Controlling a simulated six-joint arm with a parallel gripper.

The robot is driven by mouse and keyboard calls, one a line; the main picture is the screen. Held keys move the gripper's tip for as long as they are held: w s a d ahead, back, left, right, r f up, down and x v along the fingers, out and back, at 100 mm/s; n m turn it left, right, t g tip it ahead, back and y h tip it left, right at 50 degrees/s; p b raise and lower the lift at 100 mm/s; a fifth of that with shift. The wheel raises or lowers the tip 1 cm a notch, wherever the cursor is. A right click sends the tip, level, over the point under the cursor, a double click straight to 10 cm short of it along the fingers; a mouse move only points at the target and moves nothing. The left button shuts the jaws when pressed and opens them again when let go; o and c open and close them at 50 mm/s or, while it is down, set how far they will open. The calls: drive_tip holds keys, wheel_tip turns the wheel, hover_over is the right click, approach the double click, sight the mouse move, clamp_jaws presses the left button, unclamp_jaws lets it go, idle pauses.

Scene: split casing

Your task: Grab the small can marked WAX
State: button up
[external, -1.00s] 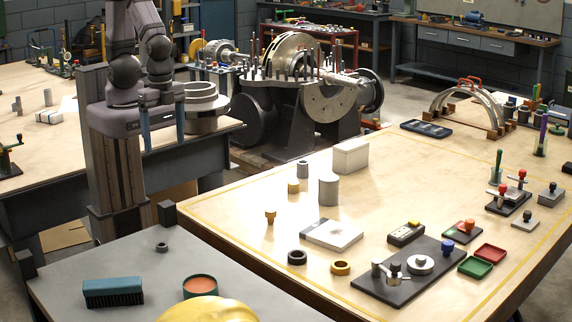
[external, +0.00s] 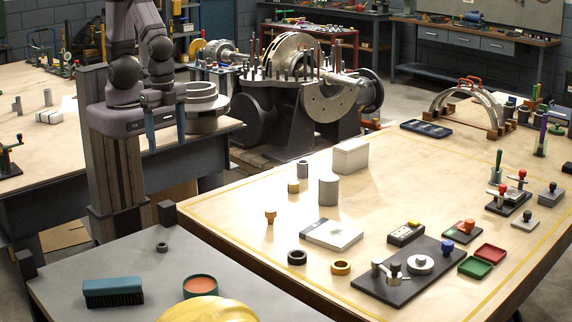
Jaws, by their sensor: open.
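No lettering reading WAX is legible in this view. A small round green can (external: 200,291) with an orange-brown top surface stands on the grey bench at the lower front; I cannot tell whether it is the marked one. My gripper (external: 167,148) hangs in the air at the upper left, its two blue-grey fingers pointing down and apart. It is open with nothing visible between the fingers, well above and behind the green can.
On the grey bench (external: 70,262), a blue brush (external: 113,291) lies left of the can, a yellow rounded object (external: 209,311) sits just in front of it, and a small dark ring (external: 162,247) lies behind. The wooden table (external: 240,215) holds several metal parts.

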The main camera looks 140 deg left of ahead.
drive_tip(key=w+a+f+n+t+y+b, duration=0.1)
drive_tip(key=w+a+f+t+b, duration=0.4)
drive_tip(key=w+a, duration=0.55)
drive_tip(key=n+t+y+b, duration=0.1)
drive_tip(key=t+y+b, duration=0.1)
drive_tip(key=t+b, duration=0.2)
approach(337, 195)
drive_tip(key=s+d, duration=0.1)
drive_tip(key=d, duration=0.1)
drive_tip(key=s+d, duration=0.2)
drive_tip(key=d, duration=0.1)
drive_tip(key=s+d+f, duration=0.1)
drive_tip(key=d, duration=0.1)
drive_tip(key=shift+s+d, duration=0.25)
drive_tip(key=shift+s, duration=0.1)
drive_tip(key=a+t, duration=0.1)
drive_tip(key=a, duration=0.1)
drive_tip(key=w+a+f+t+b, duration=0.1)
drive_tip(key=a, duration=0.1)
drive_tip(key=w+a+t+b, duration=0.1)
drive_tip(key=a, duration=0.2)
drive_tip(key=shift+w+f+n, duration=0.2)
drive_tip(key=shift+f+n, duration=0.2)
drive_tip(key=shift+a+r+t, duration=0.1)
drive_tip(key=shift+a+t, duration=0.2)
drive_tip(key=shift+t, duration=0.2)
drive_tip(key=shift+p+x, duration=1.5)
drive_tip(key=shift+x, duration=2.25)
drive_tip(key=shift+s+a, duration=0.1)
drive_tip(key=shift+a, duration=0.05)
